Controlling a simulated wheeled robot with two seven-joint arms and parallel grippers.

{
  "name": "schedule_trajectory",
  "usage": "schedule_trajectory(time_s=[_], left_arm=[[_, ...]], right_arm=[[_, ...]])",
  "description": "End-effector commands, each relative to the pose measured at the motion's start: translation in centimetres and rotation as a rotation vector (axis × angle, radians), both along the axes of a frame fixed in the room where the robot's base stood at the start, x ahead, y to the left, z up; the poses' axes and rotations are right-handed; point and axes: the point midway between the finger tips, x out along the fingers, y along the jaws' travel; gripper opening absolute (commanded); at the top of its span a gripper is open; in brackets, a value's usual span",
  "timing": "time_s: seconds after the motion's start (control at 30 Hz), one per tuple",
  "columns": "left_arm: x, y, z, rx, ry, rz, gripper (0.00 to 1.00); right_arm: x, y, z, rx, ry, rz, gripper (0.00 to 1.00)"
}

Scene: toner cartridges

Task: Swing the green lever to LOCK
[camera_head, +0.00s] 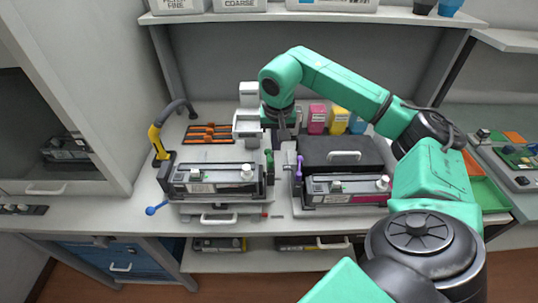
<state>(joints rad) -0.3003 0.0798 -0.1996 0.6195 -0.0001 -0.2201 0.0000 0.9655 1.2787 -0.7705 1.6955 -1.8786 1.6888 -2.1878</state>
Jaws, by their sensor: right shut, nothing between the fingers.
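The green lever (269,160) stands roughly upright at the right side of the left toner unit (205,183). My right gripper (284,132) reaches down just above and to the right of the lever, near the gap between the two units. It is shut and empty. I cannot tell whether its fingertips touch the lever. No LOCK marking is readable at this size. My left gripper is not in view.
The right unit (345,186), with a purple lever (299,165) and a dark raised cover (343,153), stands close by. Pink (317,117) and yellow (338,119) containers stand behind. A yellow-handled tool (156,140) is at the left. A shelf (310,17) spans above.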

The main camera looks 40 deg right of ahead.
Motion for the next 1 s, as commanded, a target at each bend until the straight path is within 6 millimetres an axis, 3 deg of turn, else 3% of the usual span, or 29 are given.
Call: schedule_trajectory(time_s=[1.0], left_arm=[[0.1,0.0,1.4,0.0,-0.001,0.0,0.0]], right_arm=[[1.1,1.0,0.0,0.001,-0.001,0.0,0.0]])
